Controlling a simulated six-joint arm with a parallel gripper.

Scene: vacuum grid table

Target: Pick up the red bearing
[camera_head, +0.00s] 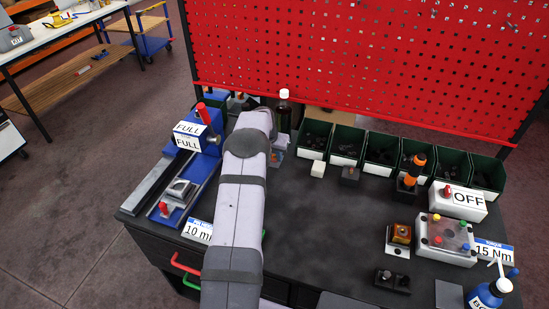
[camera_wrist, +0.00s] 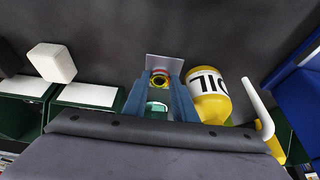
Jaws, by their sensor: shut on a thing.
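In the wrist view, a small ring with red and yellow on it and a dark centre, which I take as the red bearing (camera_wrist: 160,74), sits between the two blue-grey fingers of my gripper (camera_wrist: 160,88). The fingers are shut on it from both sides. A pale square plate (camera_wrist: 165,62) lies just behind the ring; I cannot tell whether they touch. A teal round thing (camera_wrist: 157,108) shows lower between the fingers. In the head view my arm hides most of the gripper and the bearing.
A yellow oil bottle (camera_wrist: 209,101) stands close to the right finger. A white block (camera_wrist: 52,62) and green bins (camera_head: 382,148) are nearby. A blue fixture (camera_head: 190,150) stands left of my arm, and the red pegboard (camera_head: 370,60) behind. The dark tabletop (camera_head: 320,225) is clear centrally.

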